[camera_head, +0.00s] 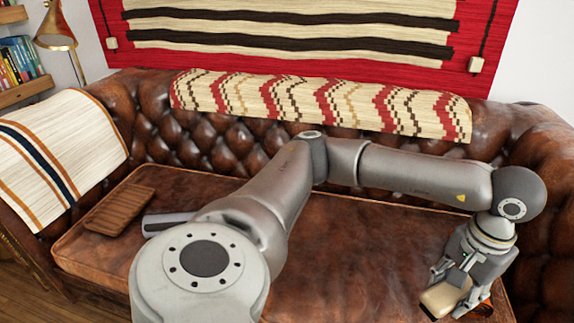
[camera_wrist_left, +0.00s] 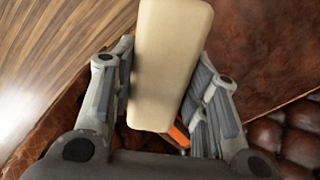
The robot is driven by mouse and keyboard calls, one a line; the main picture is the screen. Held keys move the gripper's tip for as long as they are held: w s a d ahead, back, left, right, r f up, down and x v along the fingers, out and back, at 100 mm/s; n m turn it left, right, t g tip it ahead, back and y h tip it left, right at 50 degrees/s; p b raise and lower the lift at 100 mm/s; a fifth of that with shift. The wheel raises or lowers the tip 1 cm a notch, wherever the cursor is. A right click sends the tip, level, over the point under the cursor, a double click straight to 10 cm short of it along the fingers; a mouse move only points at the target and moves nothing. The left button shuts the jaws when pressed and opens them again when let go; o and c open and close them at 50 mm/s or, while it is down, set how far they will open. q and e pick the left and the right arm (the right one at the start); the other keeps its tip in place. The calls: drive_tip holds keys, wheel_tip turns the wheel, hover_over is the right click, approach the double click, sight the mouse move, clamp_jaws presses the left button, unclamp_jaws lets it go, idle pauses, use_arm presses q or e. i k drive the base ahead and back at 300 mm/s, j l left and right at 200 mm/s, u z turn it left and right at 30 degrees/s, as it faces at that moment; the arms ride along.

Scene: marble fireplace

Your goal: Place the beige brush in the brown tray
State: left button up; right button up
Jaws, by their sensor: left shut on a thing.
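The beige brush (camera_head: 441,298) is a pale, block-shaped thing at the lower right of the head view. My left gripper (camera_head: 458,283) is shut on it over the right front of the sofa. In the left wrist view the brush (camera_wrist_left: 170,65) lies between the two fingers of the left gripper (camera_wrist_left: 160,92). The brown tray (camera_head: 121,209) lies on the left end of the seat, far from the gripper. Its surface looks ribbed and bare. My right gripper is not in view.
A grey object (camera_head: 165,222) lies right of the tray, partly hidden by my arm. An orange and dark thing (camera_head: 484,311) shows beside the gripper, also in the wrist view (camera_wrist_left: 179,134). The tufted leather sofa (camera_head: 340,262) has bare seat in the middle.

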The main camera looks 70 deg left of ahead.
sight(117, 214)
drive_tip(key=u, duration=1.4)
drive_tip(key=j+u, duration=0.1)
drive_tip(key=j, duration=0.35)
drive_tip(key=i+j+u, duration=0.15)
drive_tip(key=j, duration=0.25)
drive_tip(key=i+j+u, duration=0.1)
drive_tip(key=j, duration=0.35)
drive_tip(key=i+j+u, duration=0.1)
drive_tip(key=j, duration=0.3)
drive_tip(key=i+j+u, duration=0.1)
drive_tip(key=j, duration=0.3)
